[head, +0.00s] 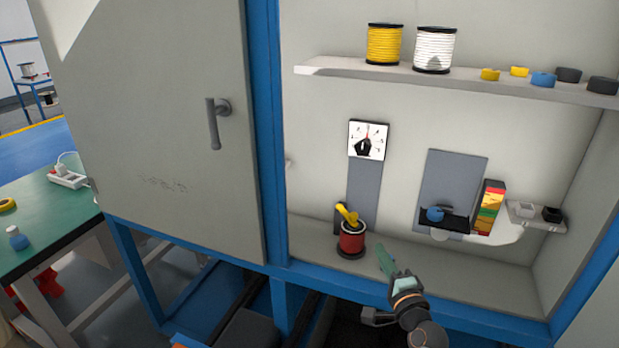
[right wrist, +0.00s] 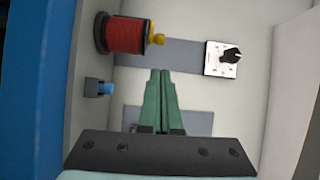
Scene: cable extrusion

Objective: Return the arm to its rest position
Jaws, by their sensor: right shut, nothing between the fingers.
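My right gripper (head: 386,262) is in front of the open cabinet bay, just right of a red spool (head: 351,240) with a yellow piece (head: 346,214) on top. Its green fingers are together and hold nothing, as the right wrist view shows too (right wrist: 159,100). The red spool (right wrist: 125,35) is at the upper left of the right wrist view, apart from the fingers. A white dial plate with a black knob (head: 368,140) is on the back wall above the spool. My left gripper is not in view.
A shelf (head: 330,68) carries yellow and white spools and several small rolls. A blue item (head: 435,213) sits on a black holder at right. The closed grey door (head: 160,130) with a handle is at left. A green table (head: 50,225) stands at far left.

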